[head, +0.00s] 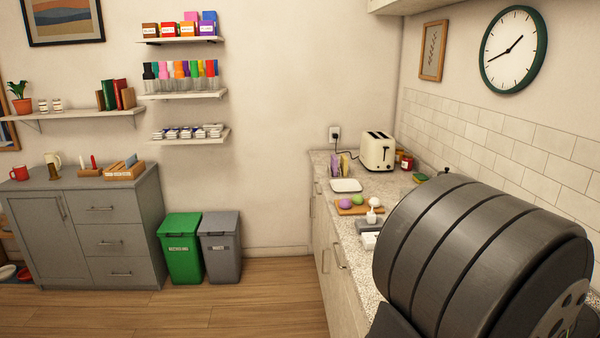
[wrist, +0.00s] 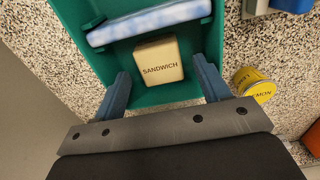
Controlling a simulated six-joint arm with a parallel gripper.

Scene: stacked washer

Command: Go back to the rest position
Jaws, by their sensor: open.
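My gripper (wrist: 162,70) shows in the wrist view, with its two blue fingers spread wide and nothing between them held. The fingers point at a green box (wrist: 185,93) on the speckled counter. Inside the box, a cream block labelled SANDWICH (wrist: 159,65) appears between the fingertips, and a blue-and-white item (wrist: 150,22) lies above it in the picture. I cannot tell how high the fingers are over the block. In the head view my gripper is not visible; a large dark arm link of mine fills the lower right and hides part of the counter.
A yellow tin (wrist: 254,84) stands right of the green box. A blue item (wrist: 293,5) and a red item (wrist: 312,138) are at the right. Along the counter are a toaster (head: 377,152), white tray (head: 345,185) and wooden board (head: 358,210).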

